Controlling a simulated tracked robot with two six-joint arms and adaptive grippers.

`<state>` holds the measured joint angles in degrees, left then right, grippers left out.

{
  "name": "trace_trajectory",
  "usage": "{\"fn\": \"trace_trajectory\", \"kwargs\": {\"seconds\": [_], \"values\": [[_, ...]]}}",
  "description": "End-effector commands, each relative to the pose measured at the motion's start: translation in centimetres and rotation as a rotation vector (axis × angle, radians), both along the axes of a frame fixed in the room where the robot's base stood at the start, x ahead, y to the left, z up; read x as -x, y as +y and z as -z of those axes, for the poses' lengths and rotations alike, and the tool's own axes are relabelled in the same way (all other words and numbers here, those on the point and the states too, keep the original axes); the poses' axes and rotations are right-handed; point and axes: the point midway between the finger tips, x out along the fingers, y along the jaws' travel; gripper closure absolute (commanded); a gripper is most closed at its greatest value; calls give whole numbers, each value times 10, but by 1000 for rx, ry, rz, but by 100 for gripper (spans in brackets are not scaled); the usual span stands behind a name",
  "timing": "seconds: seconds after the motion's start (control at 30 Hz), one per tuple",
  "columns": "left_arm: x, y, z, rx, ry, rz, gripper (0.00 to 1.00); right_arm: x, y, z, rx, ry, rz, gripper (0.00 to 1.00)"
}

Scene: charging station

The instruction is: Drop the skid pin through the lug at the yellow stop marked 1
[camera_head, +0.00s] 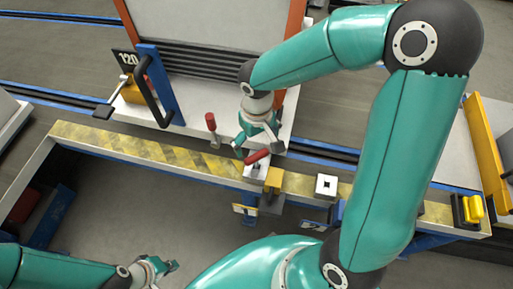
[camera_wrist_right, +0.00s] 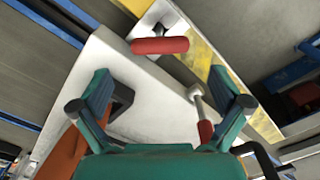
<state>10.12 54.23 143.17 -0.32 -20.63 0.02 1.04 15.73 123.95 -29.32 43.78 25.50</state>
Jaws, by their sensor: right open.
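A pin with a red crossbar handle (camera_head: 257,157) stands at a white square block (camera_head: 254,171) beside a yellow stop (camera_head: 273,180) on the striped rail. In the right wrist view, its red handle (camera_wrist_right: 160,45) lies across the white block (camera_wrist_right: 153,22), and the block's hole is mostly hidden. My right gripper (camera_head: 260,145) is open and empty, just behind the handle and apart from it. Its two fingers spread wide in the wrist view (camera_wrist_right: 160,105). My left gripper (camera_head: 160,268) is low at the left, away from the rail; its jaws are unclear. The stop's number is unreadable.
A red-handled lever (camera_head: 211,122) stands on the white skid, near one right finger in the wrist view (camera_wrist_right: 203,118). Another white block with a dark hole (camera_head: 326,186) sits further right. A blue post with a black handle (camera_head: 158,85) stands left, beside a 120 sign (camera_head: 128,60).

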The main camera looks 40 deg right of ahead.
Motion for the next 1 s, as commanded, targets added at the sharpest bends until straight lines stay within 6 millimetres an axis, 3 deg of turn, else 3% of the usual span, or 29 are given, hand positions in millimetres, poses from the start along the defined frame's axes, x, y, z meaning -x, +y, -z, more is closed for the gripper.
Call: {"fn": "trace_trajectory", "kwargs": {"seconds": [0.1,0.3,1.0], "values": [[0,0,-6,0,0,0,100,0,0,-24,-1,-3,0,0],[0,0,-9,0,0,0,100,0,0,-42,-1,0,-1,0],[0,0,-9,0,0,0,100,1,0,-44,0,1,-1,0]]}}
